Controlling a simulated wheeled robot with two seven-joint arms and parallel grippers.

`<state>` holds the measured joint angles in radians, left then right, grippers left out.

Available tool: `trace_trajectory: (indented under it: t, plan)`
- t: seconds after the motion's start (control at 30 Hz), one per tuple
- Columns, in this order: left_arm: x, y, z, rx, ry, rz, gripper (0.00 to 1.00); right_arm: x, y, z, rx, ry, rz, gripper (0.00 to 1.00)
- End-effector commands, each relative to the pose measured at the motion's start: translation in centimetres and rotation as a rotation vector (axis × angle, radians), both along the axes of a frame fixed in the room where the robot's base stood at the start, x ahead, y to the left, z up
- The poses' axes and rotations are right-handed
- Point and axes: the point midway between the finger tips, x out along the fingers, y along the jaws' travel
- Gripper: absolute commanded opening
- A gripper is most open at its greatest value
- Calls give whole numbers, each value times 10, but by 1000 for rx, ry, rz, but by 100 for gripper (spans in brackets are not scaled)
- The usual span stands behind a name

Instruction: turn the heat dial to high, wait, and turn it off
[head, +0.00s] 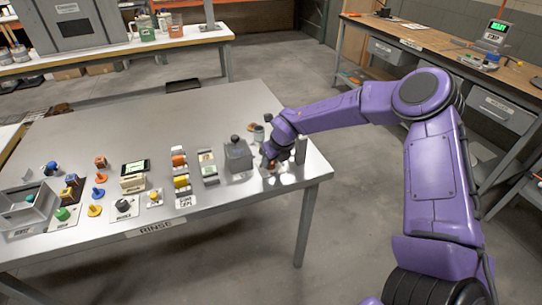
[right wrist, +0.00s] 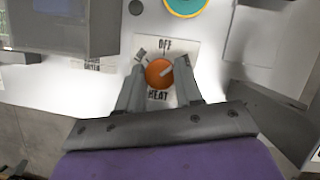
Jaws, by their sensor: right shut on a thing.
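The heat dial (right wrist: 158,75) is an orange round knob on a white plate (right wrist: 178,46) in the right wrist view. The plate reads OFF above the knob and HEAT below it, with a small slanted label at its upper left. A pale mark on the knob points to the right and slightly up, toward the right finger. My right gripper (right wrist: 160,82) is shut on the dial, one finger on each side. The right finger covers part of the plate. In the head view my right gripper (head: 271,158) is low at the table's right end and mostly hides the dial. My left gripper is not in view.
A grey box with a knob (head: 238,156) stands left of the gripper, and a pale cylinder (head: 301,150) stands close on its right. Several coloured knobs and blocks line the front of the metal table (head: 190,112). The table's back middle is clear.

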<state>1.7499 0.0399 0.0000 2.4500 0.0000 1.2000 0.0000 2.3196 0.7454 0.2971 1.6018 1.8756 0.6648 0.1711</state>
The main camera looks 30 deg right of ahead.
Motion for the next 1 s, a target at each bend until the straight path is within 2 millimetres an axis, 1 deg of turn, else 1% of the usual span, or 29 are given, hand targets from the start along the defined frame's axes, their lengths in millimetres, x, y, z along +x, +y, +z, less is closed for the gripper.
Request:
trace_trajectory:
  t: [0.03, 0.1, 0.27, 0.37, 0.6, 0.8, 1.0]
  plan:
    - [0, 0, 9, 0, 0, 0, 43, 0, -1, 4, 5, 1, 34, 5]
    - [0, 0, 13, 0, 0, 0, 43, 0, -2, 3, 6, 0, 100, 5]
    - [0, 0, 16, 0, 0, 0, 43, 0, -3, 0, 5, 0, 250, 5]
    - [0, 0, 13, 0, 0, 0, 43, 1, -4, -1, 5, -2, 344, 5]
    - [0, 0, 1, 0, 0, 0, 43, 2, -4, -3, 2, -2, 550, 5]
    - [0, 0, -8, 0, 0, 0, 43, 2, -5, -2, 1, -2, 679, 5]
    - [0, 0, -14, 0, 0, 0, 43, 3, -5, -1, -1, -1, 761, 5]
